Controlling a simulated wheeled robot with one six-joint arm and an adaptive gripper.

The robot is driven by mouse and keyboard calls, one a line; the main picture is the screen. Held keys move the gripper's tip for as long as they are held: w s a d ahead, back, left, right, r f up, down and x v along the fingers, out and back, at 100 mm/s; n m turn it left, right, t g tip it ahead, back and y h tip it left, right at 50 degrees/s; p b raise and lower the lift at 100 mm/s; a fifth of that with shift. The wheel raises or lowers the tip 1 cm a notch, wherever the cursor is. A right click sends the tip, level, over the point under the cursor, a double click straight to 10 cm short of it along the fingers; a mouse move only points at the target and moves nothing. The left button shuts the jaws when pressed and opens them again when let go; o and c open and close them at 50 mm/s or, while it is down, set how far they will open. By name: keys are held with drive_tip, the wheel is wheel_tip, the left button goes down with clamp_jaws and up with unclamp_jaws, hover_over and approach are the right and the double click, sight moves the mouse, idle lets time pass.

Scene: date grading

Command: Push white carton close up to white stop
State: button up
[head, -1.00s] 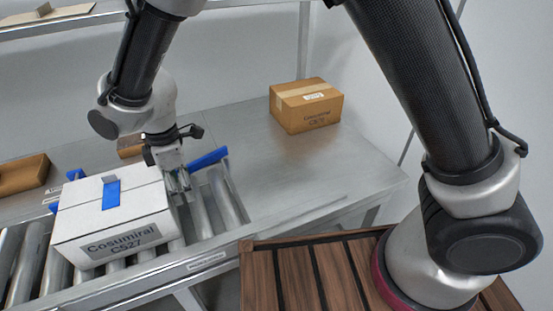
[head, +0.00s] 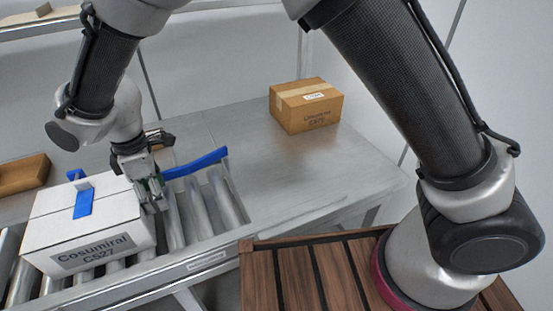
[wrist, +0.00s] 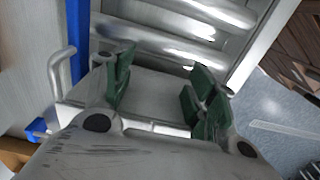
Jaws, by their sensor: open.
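The white carton (head: 103,238), labelled "Cosumiral C527" with blue tape on top, sits upright on the roller conveyor (head: 200,215) at the left in the head view. My gripper (head: 152,192) is low at the carton's right side, close against it; whether it touches is hard to tell. In the wrist view the green finger pads of my gripper (wrist: 162,90) are apart, with rollers beyond them. I cannot make out a white stop in either view; the carton or the picture edge may hide it.
A blue guide rail (head: 197,163) runs along the conveyor's far side. A brown carton (head: 305,106) stands on the grey table (head: 255,165) to the right. Another brown box (head: 22,174) is at the far left. Several rollers right of my gripper are bare.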

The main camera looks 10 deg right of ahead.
sight(107, 196)
drive_tip(key=shift+s+a, duration=0.3)
drive_tip(key=shift+a, duration=0.6)
drive_tip(key=shift+s+a, duration=0.3)
drive_tip(key=shift+a, duration=0.55)
drive_tip(key=shift+s+a, duration=0.35)
drive_tip(key=shift+a, duration=0.8)
drive_tip(key=shift+s+a, duration=0.4)
drive_tip(key=shift+a, duration=0.8)
drive_tip(key=shift+s+a, duration=0.35)
drive_tip(key=shift+a, duration=0.8)
drive_tip(key=shift+d, duration=0.1)
drive_tip(key=shift+w+d, duration=0.3)
drive_tip(key=shift+d, duration=0.55)
drive_tip(key=shift+r, duration=5)
